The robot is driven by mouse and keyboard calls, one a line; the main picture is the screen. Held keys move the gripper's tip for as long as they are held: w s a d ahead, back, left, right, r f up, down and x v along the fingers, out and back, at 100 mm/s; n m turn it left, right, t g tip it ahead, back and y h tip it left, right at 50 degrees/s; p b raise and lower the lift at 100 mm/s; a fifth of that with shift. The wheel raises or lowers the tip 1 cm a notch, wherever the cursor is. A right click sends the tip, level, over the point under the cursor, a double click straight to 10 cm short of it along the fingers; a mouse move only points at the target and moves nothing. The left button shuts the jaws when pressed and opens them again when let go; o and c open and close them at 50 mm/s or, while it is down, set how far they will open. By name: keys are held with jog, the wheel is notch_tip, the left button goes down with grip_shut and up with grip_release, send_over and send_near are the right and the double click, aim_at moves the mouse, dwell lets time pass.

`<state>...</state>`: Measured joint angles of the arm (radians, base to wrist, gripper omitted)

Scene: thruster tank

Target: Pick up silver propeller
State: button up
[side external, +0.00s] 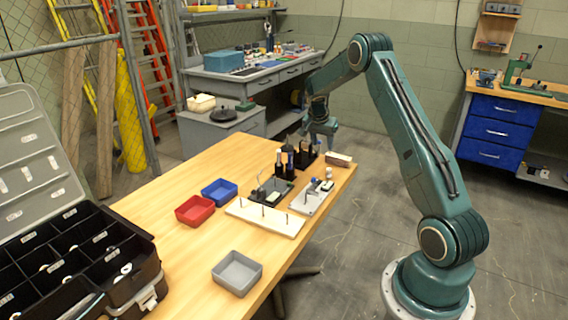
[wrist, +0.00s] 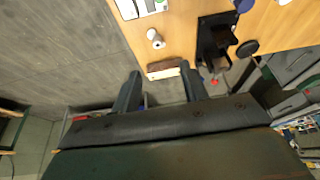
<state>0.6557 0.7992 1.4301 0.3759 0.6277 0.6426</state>
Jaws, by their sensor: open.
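I cannot pick out a silver propeller with certainty in either view. My gripper (side external: 320,128) is over the far end of the wooden table (side external: 170,235). In the wrist view, its two dark fingers (wrist: 161,80) are apart with nothing held between them. A brown and white block (wrist: 164,70) lies at the table edge, beyond the fingertips in the picture. It also shows in the side view (side external: 339,158). A small whitish cylinder (wrist: 154,37) stands on the table near it. A light grey board (side external: 312,202) carries small parts too small to tell.
A white board with pegs (side external: 250,219), a black stand with dark bottles or tools (side external: 290,163), and red (side external: 195,210), blue (side external: 219,191) and grey (side external: 237,273) bins stand on the table. An open black case (side external: 100,232) is at the left. The near table middle is clear.

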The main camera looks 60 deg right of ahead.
jog(key=shift+s+d+f, duration=0.25)
jog(key=shift+d+f, duration=0.5)
jog(key=shift+f, duration=0.05)
jog(key=shift+f, duration=0.1)
send_over(328, 169)
jog(key=a, duration=0.2)
jog(key=shift+f, duration=3.85)
jog(key=shift+f, duration=0.1)
jog(key=shift+x, duration=2.45)
jog(key=shift+s+d, duration=0.1)
grip_shut()
